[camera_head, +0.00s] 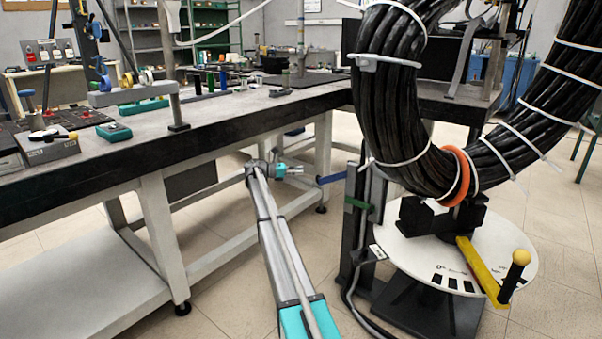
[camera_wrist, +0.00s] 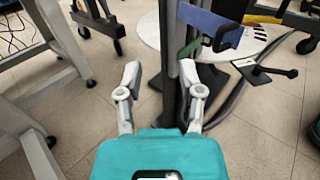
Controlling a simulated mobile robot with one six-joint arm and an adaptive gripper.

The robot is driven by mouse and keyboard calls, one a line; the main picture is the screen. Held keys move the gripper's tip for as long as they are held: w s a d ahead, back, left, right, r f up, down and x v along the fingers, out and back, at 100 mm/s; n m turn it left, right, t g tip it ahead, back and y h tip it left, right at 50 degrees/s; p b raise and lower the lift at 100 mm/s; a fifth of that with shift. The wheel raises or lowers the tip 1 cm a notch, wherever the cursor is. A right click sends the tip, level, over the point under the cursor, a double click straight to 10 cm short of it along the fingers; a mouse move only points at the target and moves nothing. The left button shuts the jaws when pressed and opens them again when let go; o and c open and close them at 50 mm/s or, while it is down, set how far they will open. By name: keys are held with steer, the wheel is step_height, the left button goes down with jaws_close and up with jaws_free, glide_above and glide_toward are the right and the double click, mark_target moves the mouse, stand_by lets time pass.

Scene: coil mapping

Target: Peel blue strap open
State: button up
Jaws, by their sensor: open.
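The blue strap (camera_head: 332,179) sticks out to the left from the upright post beside the coil stand in the head view. In the wrist view the blue strap (camera_wrist: 208,22) runs across the top, right of centre, above the right fingertip. A green strap (camera_head: 358,204) sits on the same post; it also shows in the wrist view (camera_wrist: 189,48). My gripper (camera_head: 301,171) is left of the blue strap and apart from it. In the wrist view my gripper (camera_wrist: 160,73) is open and empty, its fingers spread before the dark post (camera_wrist: 170,50).
A large black cable coil (camera_head: 390,110) with white ties and an orange band hangs above a round white disc (camera_head: 510,255) with a yellow bar. A long workbench (camera_head: 240,125) stands on the left, its legs near my arm. Tiled floor (camera_head: 225,290) lies open around my arm.

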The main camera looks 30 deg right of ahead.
steer(key=shift+w+a, duration=0.2)
steer(key=shift+w, duration=0.7)
steer(key=shift+w+a, duration=0.25)
steer(key=shift+w, duration=0.7)
steer(key=shift+w+a, duration=0.2)
steer(key=shift+w, duration=0.7)
steer(key=s+a+f+m+t+y+p, duration=0.25)
steer(key=s+a+m+y+p, duration=0.2)
steer(key=s+a, duration=1.1)
steer(key=s+a+f+m+t+y+p, duration=0.2)
steer(key=s+a+m+t+y+p, duration=0.3)
steer(key=s+a, duration=1.05)
steer(key=s+a+f+m+t+y+p, duration=0.25)
steer(key=s+a+y, duration=0.35)
steer(key=s+a, duration=0.95)
step_height(320, 180, up, 38)
steer(key=d+p, duration=0.2)
steer(key=p, duration=3.6)
steer(key=shift+s+r+g, duration=0.25)
steer(key=shift+s+g, duration=0.1)
steer(key=shift+g, duration=0.05)
